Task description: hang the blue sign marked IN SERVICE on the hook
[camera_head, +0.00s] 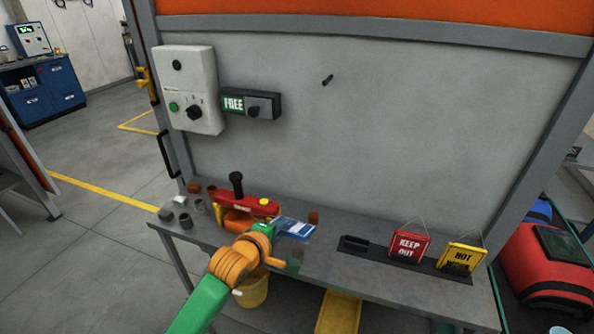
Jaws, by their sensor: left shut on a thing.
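The blue sign (297,228) shows as a small blue and white panel, tilted, just above the bench; its lettering is too small to read. My left gripper (284,240) is shut on it, and the arm hides part of the sign's near side. The hook (327,80) is a short dark peg on the grey wall panel, well above the sign and a little to its right. Nothing hangs on the hook. My right gripper is not in view.
A red KEEP OUT sign (408,246) and a yellow HOT WORK sign (461,259) stand in a dark rack (375,253) on the bench (330,262). A red tool (232,203) lies left of the gripper. A control box (190,88) and FREE switch (250,105) are left of the hook.

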